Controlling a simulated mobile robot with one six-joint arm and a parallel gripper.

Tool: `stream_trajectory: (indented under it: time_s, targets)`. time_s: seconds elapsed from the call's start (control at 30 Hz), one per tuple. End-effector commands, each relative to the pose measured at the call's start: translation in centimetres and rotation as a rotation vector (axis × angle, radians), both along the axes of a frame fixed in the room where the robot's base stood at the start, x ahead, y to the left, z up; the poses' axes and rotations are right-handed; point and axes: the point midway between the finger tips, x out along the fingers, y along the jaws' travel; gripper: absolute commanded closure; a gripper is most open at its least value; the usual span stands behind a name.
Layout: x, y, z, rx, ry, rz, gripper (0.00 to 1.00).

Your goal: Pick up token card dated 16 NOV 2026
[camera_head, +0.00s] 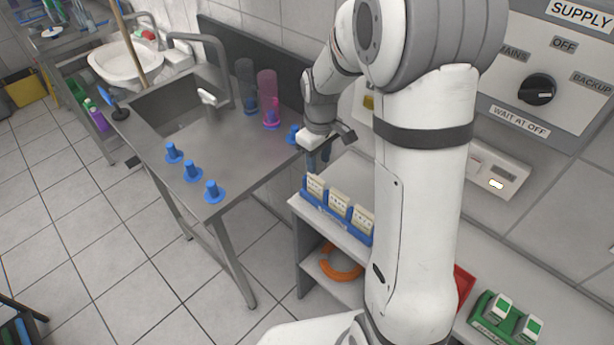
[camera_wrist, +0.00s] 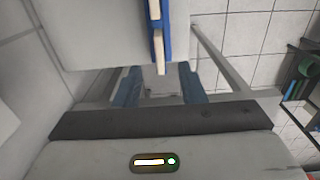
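Several cream token cards stand upright in a blue holder (camera_head: 328,212) on the white shelf. In the head view I see the left card (camera_head: 315,186), the middle card (camera_head: 340,204) and the right card (camera_head: 363,219). Their printing is too small to read, so I cannot tell which is dated 16 NOV 2026. My gripper (camera_head: 318,162) is just above the left end of the holder, pointing down. In the wrist view my gripper (camera_wrist: 160,88) has its two blue fingers apart, with nothing seen between them. The blue holder also shows at the top of the wrist view (camera_wrist: 166,35), beyond the fingertips.
A steel sink table (camera_head: 235,150) with several blue pegs stands left of the shelf. A pink cylinder (camera_head: 267,90) stands on it. A control panel (camera_head: 560,60) is on the wall at right. A green holder (camera_head: 490,325) with white-and-green pieces is at lower right.

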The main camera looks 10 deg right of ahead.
Motion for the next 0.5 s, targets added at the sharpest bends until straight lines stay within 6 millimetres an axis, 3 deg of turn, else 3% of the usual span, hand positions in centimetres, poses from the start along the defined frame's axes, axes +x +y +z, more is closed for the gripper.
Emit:
stream_trajectory:
  time_s: [0.5]
  targets:
    - [0.4, -0.3, -5.2, -0.001, 0.011, -0.003, 0.64]
